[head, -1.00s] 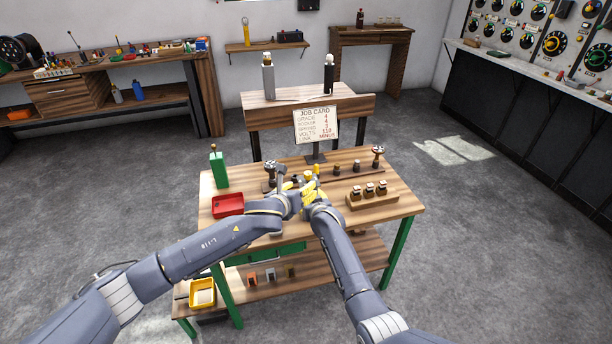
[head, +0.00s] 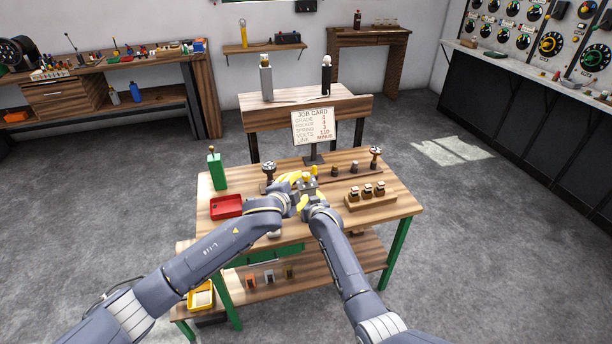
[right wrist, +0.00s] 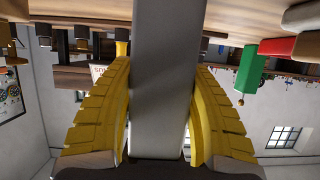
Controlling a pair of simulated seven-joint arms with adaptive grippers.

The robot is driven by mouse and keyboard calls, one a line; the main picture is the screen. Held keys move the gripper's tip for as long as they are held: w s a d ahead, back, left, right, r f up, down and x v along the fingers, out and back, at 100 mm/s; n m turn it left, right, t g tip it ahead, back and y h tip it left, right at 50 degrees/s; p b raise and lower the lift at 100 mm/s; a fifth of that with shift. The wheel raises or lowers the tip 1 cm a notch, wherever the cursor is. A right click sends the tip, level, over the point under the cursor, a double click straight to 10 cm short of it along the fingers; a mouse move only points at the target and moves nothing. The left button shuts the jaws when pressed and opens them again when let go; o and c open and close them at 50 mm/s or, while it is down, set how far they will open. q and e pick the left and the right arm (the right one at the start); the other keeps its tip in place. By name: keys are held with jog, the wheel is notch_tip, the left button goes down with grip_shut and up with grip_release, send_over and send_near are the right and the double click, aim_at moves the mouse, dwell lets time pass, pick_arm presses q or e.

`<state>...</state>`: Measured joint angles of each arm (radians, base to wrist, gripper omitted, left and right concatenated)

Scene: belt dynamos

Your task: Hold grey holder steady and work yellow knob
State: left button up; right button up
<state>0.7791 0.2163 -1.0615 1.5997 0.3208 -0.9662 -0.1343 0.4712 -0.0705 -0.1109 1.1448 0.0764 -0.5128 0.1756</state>
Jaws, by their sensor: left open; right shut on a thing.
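The grey holder (right wrist: 168,120) fills the middle of the right wrist view as a long grey bar between two yellow fingers. My right gripper (right wrist: 162,75) is shut on it. In the head view my right gripper (head: 309,190) is above the middle of the workbench, and the holder is too small there to make out clearly. A small yellow piece (head: 314,170), which may be the yellow knob, shows just beyond the grippers. My left gripper (head: 292,178) is open, close beside the right one on its left. I cannot tell whether it touches the knob or holder.
A job card (head: 313,127) stands at the back. The front right bench top is clear.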

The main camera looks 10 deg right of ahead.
aim_at(305, 176)
pick_arm(q)
jog(key=shift+w+d+f+n, duration=0.7)
jog(key=shift+w+n, duration=1.05)
jog(key=shift+n, duration=0.55)
jog(key=shift+w+d+f+n, duration=0.55)
jog(key=shift+w+d+n, duration=0.25)
jog(key=shift+w+n, duration=1.2)
jog(key=shift+w+d+f+n, duration=0.7)
jog(key=shift+w+n, duration=0.75)
jog(key=shift+n, duration=1.15)
grip_shut()
